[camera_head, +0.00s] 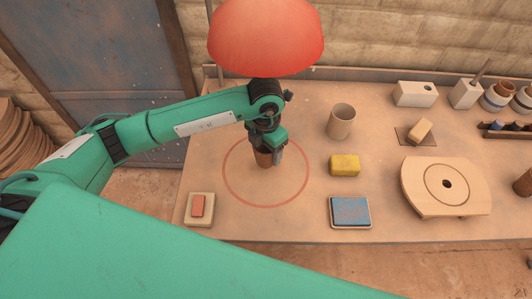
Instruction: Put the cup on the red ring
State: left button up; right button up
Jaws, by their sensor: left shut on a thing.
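A small brown cup (263,159) is in my left gripper (268,150). The gripper points down and its fingers are shut on the cup, hiding part of it. The cup looks upright and appears inside the outline of the large red ring (228,191), a thin circle on the table, left of its middle. I cannot tell whether the cup touches the table. The gripper and forearm cover the ring's upper part. My right gripper is not in view.
Right of the ring are a tan cylindrical pot (341,120), a yellow sponge (344,166) and a blue pad (350,212). A red lamp shade (265,35) hangs above.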

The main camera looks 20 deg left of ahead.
pick_arm(q)
notch_tip(320, 180, down, 3)
jog(key=shift+s+f, duration=0.1)
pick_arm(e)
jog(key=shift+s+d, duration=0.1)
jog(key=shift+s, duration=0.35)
pick_arm(q)
jog(key=shift+f, duration=0.2)
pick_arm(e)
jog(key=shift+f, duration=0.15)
pick_arm(q)
jog(key=o, duration=1.1)
jog(key=shift+c, duration=0.2)
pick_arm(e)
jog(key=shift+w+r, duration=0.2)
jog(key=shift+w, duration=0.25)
pick_arm(q)
jog(key=shift+r, duration=0.1)
